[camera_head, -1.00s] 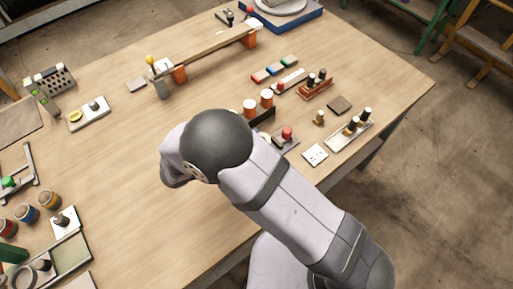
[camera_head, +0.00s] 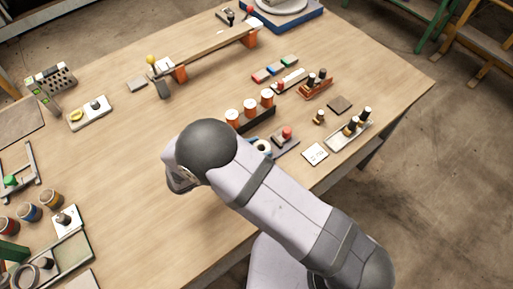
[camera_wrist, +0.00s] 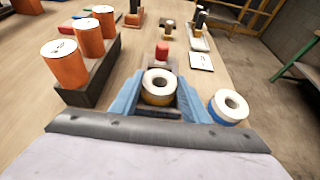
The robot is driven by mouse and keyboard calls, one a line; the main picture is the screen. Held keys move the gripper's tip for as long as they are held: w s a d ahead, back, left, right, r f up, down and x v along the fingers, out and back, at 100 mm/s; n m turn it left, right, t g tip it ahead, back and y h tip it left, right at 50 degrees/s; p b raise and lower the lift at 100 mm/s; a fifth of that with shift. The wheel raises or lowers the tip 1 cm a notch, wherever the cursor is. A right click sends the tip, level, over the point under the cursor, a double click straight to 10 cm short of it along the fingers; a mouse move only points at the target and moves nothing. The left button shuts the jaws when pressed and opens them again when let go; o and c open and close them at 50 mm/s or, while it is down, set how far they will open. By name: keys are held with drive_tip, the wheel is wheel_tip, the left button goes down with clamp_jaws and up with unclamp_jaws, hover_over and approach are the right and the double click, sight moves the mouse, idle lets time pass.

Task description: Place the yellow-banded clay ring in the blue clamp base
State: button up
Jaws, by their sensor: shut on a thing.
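The yellow-banded clay ring (camera_wrist: 157,97) is pale with a dark centre hole. In the wrist view it sits upright between the light-blue fingers of my gripper (camera_wrist: 158,90), which is shut on it. In the head view a pale ring top (camera_head: 263,147) shows beside my forearm, with a little blue around it. Just beyond the ring is a dark plate with a red knob (camera_wrist: 162,52), also in the head view (camera_head: 287,132), probably part of the clamp base. The ring hides its near part, and I cannot tell whether the ring touches it.
A blue-banded ring (camera_wrist: 229,108) stands close on the right. Several orange cans (camera_wrist: 66,64) in a dark rack (camera_wrist: 93,85) stand on the left. A white card (camera_wrist: 201,62) lies beyond on the right. The left-middle table (camera_head: 130,150) is clear.

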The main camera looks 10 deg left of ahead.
drive_tip(key=o, duration=1.1)
drive_tip(key=shift+f, duration=0.1)
drive_tip(key=shift+r, duration=0.25)
drive_tip(key=shift+s+a, duration=0.2)
drive_tip(key=shift+a, duration=0.05)
drive_tip(key=b+v, duration=0.3)
drive_tip(key=v, duration=0.8)
drive_tip(key=shift+s+r, duration=0.15)
